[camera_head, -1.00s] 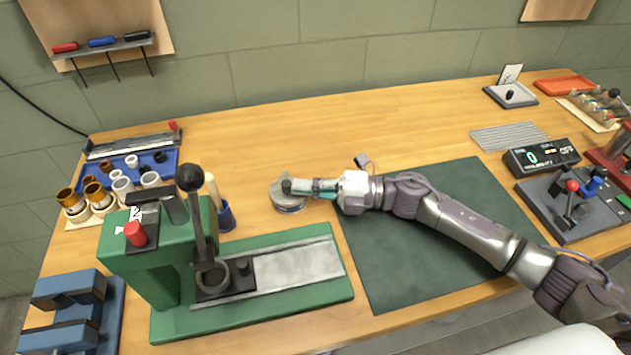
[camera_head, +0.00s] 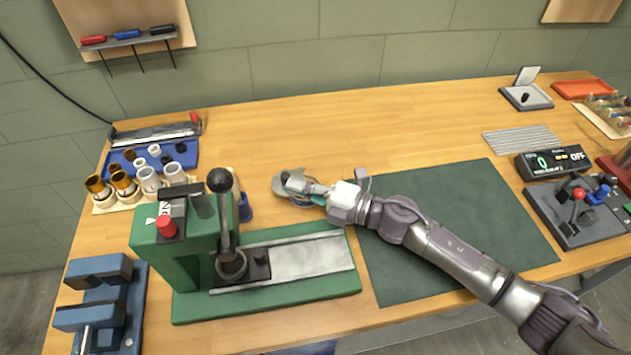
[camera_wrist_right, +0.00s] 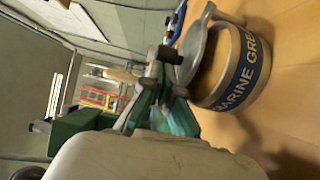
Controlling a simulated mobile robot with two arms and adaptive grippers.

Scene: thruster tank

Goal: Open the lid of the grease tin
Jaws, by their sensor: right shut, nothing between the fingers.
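The grease tin (camera_wrist_right: 240,75) is a round grey tin with a dark blue "MARINE GRE…" label. In the head view the lid (camera_head: 281,184) and the tin's side (camera_head: 303,205) show partly behind my right gripper (camera_head: 289,178). The right gripper is shut and empty, its fingertips (camera_wrist_right: 172,73) close against the lid's outer side in the right wrist view; exact contact is hard to tell. My left gripper is out of view.
The green press (camera_head: 200,255) with its upright lever stands left of the tin. A dark green mat (camera_head: 455,215) lies under my right arm. The bench behind the tin is clear.

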